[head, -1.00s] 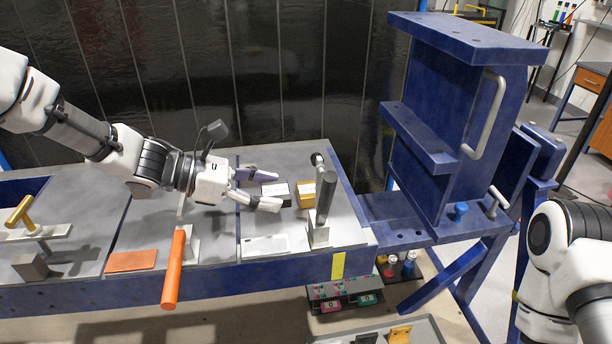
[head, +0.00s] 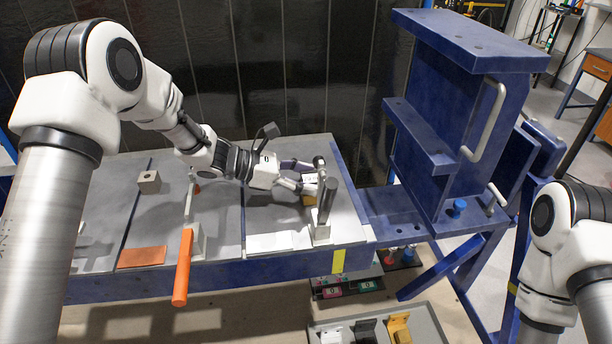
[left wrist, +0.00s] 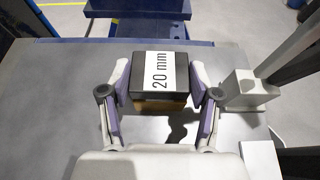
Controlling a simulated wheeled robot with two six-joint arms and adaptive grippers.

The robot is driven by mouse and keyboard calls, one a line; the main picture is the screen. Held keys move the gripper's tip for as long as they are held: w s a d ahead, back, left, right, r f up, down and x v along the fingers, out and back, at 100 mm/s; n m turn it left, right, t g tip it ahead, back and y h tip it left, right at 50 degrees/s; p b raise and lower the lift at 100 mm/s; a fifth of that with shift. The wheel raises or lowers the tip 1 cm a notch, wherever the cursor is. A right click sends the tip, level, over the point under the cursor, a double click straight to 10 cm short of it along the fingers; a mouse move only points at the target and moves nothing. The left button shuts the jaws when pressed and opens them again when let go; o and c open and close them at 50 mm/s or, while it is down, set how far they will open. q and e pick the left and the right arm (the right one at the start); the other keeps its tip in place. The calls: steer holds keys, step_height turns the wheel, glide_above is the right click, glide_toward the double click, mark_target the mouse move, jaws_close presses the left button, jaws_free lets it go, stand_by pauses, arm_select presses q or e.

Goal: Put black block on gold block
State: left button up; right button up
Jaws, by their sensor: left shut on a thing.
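The black block (left wrist: 160,82) with its white "20 mm" label is between the fingers of my left gripper (left wrist: 160,75), which is shut on it. The gold block (left wrist: 160,104) shows directly beneath the black block in the left wrist view, mostly covered by it. In the head view my left gripper (head: 308,178) is at the right end of the bench, and a bit of the gold block (head: 309,200) shows under its fingers. I cannot tell whether the two blocks touch. My right gripper is out of view.
An upright grey post clamp (head: 324,205) stands right beside the blocks. A white plate (head: 270,242) lies in front on the bench. An orange handle (head: 183,268) sticks out at the front edge. A tall blue frame (head: 455,120) stands to the right.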

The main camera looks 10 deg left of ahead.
arm_select(q)
steer(key=shift+f+b, duration=0.15)
steer(key=shift+b, duration=0.15)
steer(key=o, duration=1.6)
steer(key=shift+r+p, duration=0.35)
steer(key=shift+p, duration=0.1)
steer(key=b+v, duration=0.2)
steer(key=v, duration=0.4)
steer(key=shift+s+a, duration=0.1)
steer(key=shift+a, duration=0.3)
steer(key=shift+s+a+r, duration=0.2)
steer(key=shift+a, duration=0.1)
steer(key=shift+w+d, duration=0.1)
